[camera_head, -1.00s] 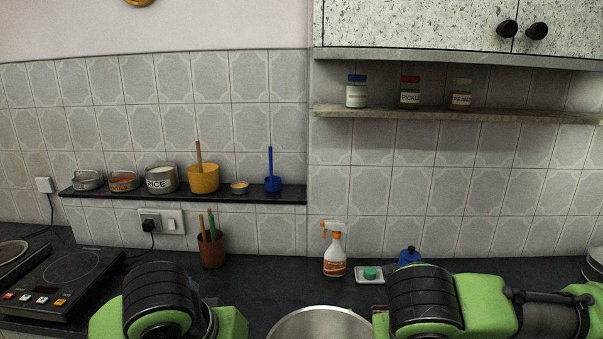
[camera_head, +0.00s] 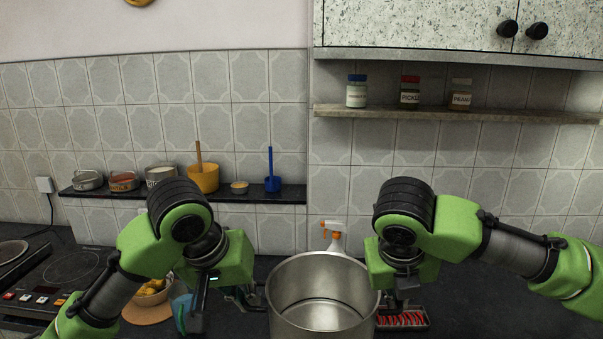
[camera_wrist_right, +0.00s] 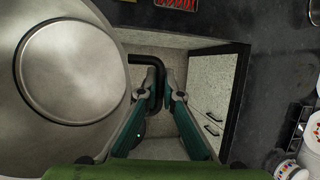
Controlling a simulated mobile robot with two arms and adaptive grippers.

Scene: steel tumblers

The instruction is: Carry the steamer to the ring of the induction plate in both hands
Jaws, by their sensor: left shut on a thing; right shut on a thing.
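The steamer (camera_head: 322,315), a deep, empty steel pot, is held up in front of me at the bottom middle of the head view. My left gripper (camera_head: 250,298) is shut on its left handle. My right gripper (camera_head: 384,292) is shut on its right handle; the fingers mostly hide that handle in the head view. In the right wrist view my right gripper (camera_wrist_right: 160,100) grips the dark bent handle beside the steamer's steel wall (camera_wrist_right: 60,75). The induction plate (camera_head: 40,280) lies on the counter at the left, with its ring (camera_head: 74,267) bare.
A spray bottle (camera_head: 334,237) stands behind the steamer. A round brown dish with yellow food (camera_head: 150,292) lies between the plate and my left gripper. A tray with red stripes (camera_head: 403,319) is below my right gripper. A ledge with pots (camera_head: 203,178) runs along the wall.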

